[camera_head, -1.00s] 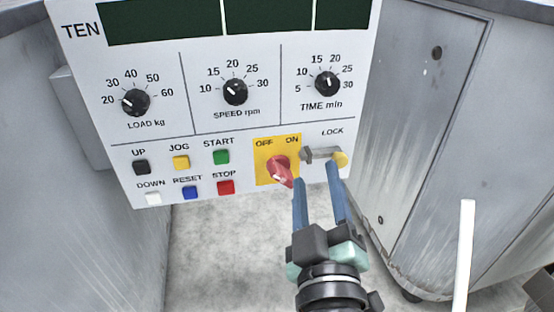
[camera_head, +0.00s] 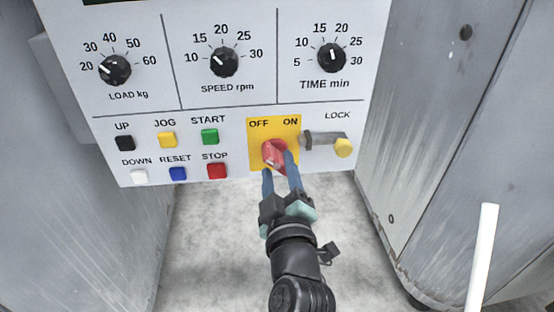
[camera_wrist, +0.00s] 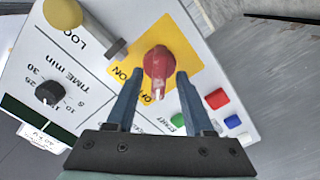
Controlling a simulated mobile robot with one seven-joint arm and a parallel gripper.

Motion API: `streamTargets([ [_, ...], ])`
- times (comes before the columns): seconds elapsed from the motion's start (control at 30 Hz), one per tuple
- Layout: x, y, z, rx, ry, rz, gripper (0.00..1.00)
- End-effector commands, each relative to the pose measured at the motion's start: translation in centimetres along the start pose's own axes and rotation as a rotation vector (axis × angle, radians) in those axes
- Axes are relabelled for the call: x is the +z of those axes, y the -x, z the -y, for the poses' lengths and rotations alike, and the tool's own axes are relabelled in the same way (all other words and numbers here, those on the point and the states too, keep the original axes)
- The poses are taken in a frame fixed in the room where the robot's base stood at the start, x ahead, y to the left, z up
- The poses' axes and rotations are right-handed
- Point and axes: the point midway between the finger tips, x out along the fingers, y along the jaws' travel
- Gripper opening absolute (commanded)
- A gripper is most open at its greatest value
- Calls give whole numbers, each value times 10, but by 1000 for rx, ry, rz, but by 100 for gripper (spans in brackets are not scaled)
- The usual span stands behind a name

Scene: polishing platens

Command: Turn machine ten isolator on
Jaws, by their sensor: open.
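The isolator is a red rotary knob (camera_head: 272,152) on a yellow plate (camera_head: 256,128) marked OFF at left and ON at right, low on the white control panel. In the wrist view the red knob (camera_wrist: 158,62) has a white mark at its end nearest my gripper. My gripper (camera_head: 278,163) is open at the knob, with one blue finger on each side of its lower end. In the wrist view my gripper (camera_wrist: 160,78) straddles that end with gaps visible; I cannot tell whether a finger touches. The fingers partly hide the knob in the head view.
Right of the plate is a grey LOCK lever (camera_head: 322,138) with a yellow end (camera_head: 343,148). Left are several push buttons, including the red STOP button (camera_head: 217,171). Dials line the panel above. Grey machine cabinets (camera_head: 440,130) flank the panel; open floor shows below.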

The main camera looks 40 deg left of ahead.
Motion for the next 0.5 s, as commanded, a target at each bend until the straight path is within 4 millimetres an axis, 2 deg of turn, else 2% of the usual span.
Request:
streamTargets([
  [0.2,0,-22,0,0,1,0,52],
  [0.5,0,-27,0,1,-1,0,52],
])
